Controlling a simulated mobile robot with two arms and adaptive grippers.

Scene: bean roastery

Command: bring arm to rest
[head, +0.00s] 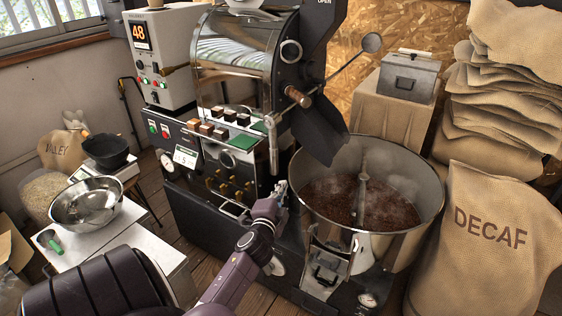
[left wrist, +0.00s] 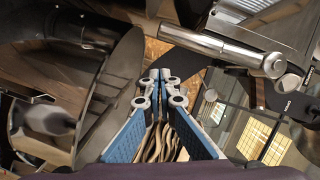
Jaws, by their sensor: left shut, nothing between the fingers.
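My left arm (head: 234,276), purple and grey, reaches up from the bottom of the head view. Its gripper (head: 281,188) is in front of the roaster, beside the left rim of the round cooling bin (head: 426,210). I cannot tell whether it touches the machine. In the left wrist view the blue-padded fingers of the left gripper (left wrist: 161,82) meet at their tips, with nothing held. My right gripper is in neither view.
The roaster (head: 235,85) stands close ahead; the bin holds steaming dark beans (head: 335,197). A steel bowl (head: 88,204) and green-handled scoop (head: 50,240) lie on a white-topped cabinet (head: 120,240) at left. A DECAF sack (head: 490,255) stands at right. Wooden floor (head: 150,185) shows between.

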